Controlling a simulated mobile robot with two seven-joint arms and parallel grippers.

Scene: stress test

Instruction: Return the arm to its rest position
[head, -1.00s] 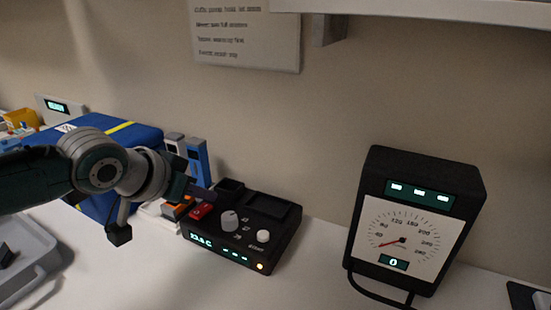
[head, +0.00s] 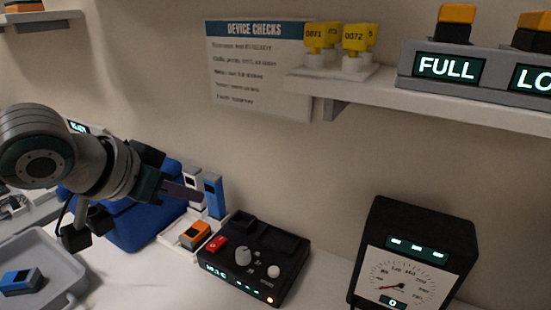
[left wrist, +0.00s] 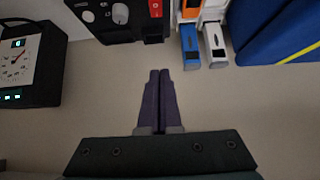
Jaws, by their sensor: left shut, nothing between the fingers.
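My left arm comes in from the left in the head view. Its gripper (head: 183,192) is shut and empty, in the air above the table and left of the black control box. In the left wrist view the two purple fingers (left wrist: 159,100) lie together with nothing between them, over bare pale surface. My right gripper is in neither view.
The black control box (head: 262,247) has knobs and a red switch. A gauge device (head: 430,210) stands right. A blue case (head: 120,232), an orange device (head: 194,235) and a grey tray (head: 70,290) are near the arm. A shelf (head: 400,95) juts out above.

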